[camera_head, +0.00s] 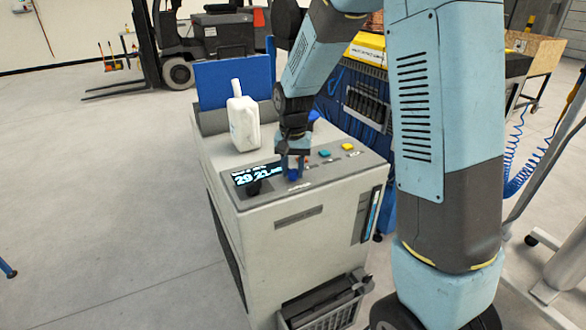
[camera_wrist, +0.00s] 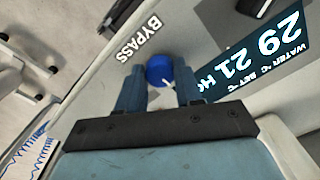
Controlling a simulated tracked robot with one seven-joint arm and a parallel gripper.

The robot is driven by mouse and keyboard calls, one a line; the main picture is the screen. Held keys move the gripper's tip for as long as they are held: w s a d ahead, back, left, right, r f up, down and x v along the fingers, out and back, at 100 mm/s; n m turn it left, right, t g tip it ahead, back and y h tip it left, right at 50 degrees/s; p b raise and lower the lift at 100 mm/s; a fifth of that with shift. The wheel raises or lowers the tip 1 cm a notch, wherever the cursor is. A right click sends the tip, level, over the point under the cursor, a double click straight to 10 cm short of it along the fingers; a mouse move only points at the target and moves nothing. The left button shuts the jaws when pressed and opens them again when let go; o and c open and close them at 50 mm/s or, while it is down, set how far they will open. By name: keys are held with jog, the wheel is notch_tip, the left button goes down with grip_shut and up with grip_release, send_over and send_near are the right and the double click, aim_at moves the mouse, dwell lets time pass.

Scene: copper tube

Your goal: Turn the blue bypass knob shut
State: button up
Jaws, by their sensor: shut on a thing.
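The blue bypass knob (camera_wrist: 159,70) sits on the grey machine's top panel beside the printed word BYPASS. A small pale pointer mark shows on the knob in the wrist view. My gripper (camera_wrist: 160,83) reaches down over the panel, with one finger on each side of the knob, shut on it. In the head view my gripper (camera_head: 294,163) is at the panel's front, and the knob (camera_head: 293,175) shows just below the fingers, partly hidden.
A lit display (camera_head: 258,174) is left of the knob, with a black knob (camera_head: 254,188) near it. A teal button (camera_head: 324,153) and a yellow button (camera_head: 347,146) are to the right. A white jug (camera_head: 243,122) stands behind on the machine (camera_head: 290,240).

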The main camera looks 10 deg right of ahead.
aim_at(293, 171)
jog(key=shift+r+m, duration=0.1)
jog(key=shift+m, duration=0.2)
jog(key=o, duration=1)
jog(key=shift+o, duration=0.2)
notch_tip(293, 171, up, 14)
jog(key=shift+f, duration=0.2)
jog(key=s+d+r+n+t, duration=0.1)
jog(key=s+d, duration=0.3)
jog(key=s, duration=0.4)
jog(key=s+d+r+n+t, duration=0.1)
jog(key=s+d+r, duration=0.3)
jog(key=s, duration=0.4)
jog(key=s+d+r+n+t, duration=0.1)
jog(key=s+d+r+t, duration=0.1)
jog(key=s, duration=0.7)
jog(key=shift+d+r+t, duration=0.15)
jog(key=shift+d+t, duration=0.65)
jog(key=shift+d, duration=0.3)
